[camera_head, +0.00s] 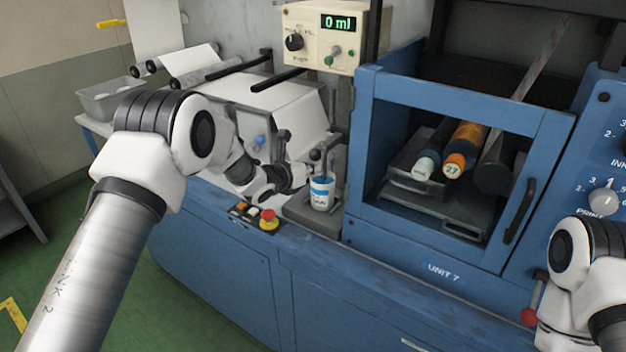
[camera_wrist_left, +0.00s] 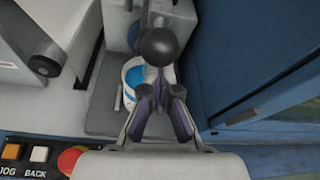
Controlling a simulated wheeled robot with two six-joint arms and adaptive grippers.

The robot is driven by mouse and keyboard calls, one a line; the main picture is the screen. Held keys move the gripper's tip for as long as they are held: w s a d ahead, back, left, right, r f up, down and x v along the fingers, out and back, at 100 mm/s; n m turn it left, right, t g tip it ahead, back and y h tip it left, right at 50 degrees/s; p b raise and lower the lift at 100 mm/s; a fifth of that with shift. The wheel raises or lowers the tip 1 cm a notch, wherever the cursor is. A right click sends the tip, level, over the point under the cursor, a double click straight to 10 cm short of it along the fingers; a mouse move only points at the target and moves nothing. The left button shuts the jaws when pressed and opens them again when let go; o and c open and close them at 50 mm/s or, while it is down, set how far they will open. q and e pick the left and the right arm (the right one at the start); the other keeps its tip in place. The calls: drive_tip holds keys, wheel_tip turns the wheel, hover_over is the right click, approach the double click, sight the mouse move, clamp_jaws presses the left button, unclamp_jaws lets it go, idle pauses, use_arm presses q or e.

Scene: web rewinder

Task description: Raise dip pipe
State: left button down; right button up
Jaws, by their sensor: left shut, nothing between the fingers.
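The cup (camera_head: 321,194), white and blue, stands on a grey ledge at the front of the machine. My left gripper (camera_head: 303,174) is beside the cup's upper left in the head view. In the wrist view its fingers (camera_wrist_left: 158,90) are shut and empty, just below the knob in the picture. I cannot tell whether they touch it. My right gripper is out of view.
A control box (camera_head: 322,38) reading 0 ml sits above the ledge. A blue-framed cabinet (camera_head: 455,165) with rolls inside stands close on the right. A red emergency button (camera_head: 268,217) is on the ledge to the left. Green floor (camera_head: 190,300) is open in front.

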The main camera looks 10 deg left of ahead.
use_arm(q)
wheel_tip(320, 180, up, 14)
drive_tip(key=shift+p, duration=0.35)
drive_tip(key=shift+r, duration=0.15)
